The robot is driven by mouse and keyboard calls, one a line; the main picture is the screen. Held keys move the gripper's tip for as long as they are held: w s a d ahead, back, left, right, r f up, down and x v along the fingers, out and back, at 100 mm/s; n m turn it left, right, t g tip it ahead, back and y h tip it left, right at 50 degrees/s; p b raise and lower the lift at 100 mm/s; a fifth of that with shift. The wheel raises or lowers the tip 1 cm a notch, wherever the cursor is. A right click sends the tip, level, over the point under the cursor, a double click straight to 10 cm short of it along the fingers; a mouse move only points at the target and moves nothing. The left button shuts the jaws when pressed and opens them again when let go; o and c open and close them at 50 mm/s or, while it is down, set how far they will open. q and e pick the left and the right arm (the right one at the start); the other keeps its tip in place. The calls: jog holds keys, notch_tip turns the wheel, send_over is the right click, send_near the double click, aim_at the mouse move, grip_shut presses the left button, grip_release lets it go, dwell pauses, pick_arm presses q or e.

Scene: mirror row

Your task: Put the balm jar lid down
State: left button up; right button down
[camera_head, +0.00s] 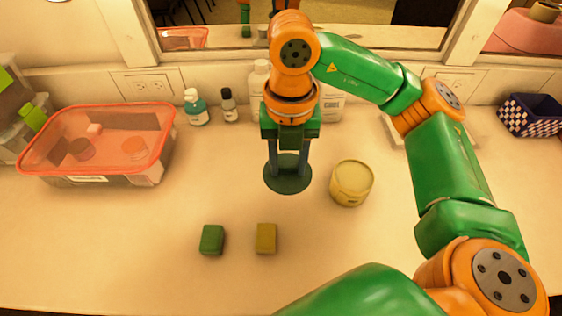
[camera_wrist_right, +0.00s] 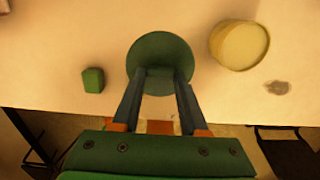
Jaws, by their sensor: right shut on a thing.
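My right gripper (camera_head: 288,158) points down over the middle of the counter and is shut on the balm jar lid. The balm jar lid (camera_head: 293,186) is a flat dark green disc, lying about level. Both fingers meet at its middle, and in the right wrist view the lid (camera_wrist_right: 160,48) shows beyond the fingertips. I cannot tell whether it touches the counter. The balm jar (camera_head: 352,184) is a round, pale yellow tub standing upright just right of the lid, apart from it; it also shows in the right wrist view (camera_wrist_right: 239,45). My left gripper is not in view.
A green block (camera_head: 212,240) and a yellow block (camera_head: 266,238) lie in front. A clear red-rimmed bin (camera_head: 98,108) is at left, bottles (camera_head: 196,107) stand at the back, and a checkered basket (camera_head: 531,116) is far right. A mirror spans the back. Counter between lid and bin is clear.

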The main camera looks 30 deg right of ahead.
jog(key=w+d+f, duration=0.1)
jog(key=w+f, duration=0.1)
jog(key=w+d+f, duration=0.1)
jog(key=w+f, duration=0.1)
jog(key=w+d+f, duration=0.1)
jog(key=w+f, duration=0.1)
jog(key=w, duration=0.1)
jog(key=shift+d+f, duration=0.3)
jog(key=shift+d, duration=0.05)
jog(key=f, duration=0.3)
jog(key=shift+w+d+f+p, duration=0.25)
jog(key=shift+w+f+p, duration=0.05)
jog(key=shift+w+p, duration=0.05)
jog(key=shift+w+f, duration=0.1)
jog(key=shift+f, duration=0.15)
jog(key=shift+f, duration=0.15)
jog(key=shift+c, duration=2.2)
grip_release()
notch_tip(320, 180, up, 12)
jog(key=shift+r, duration=0.2)
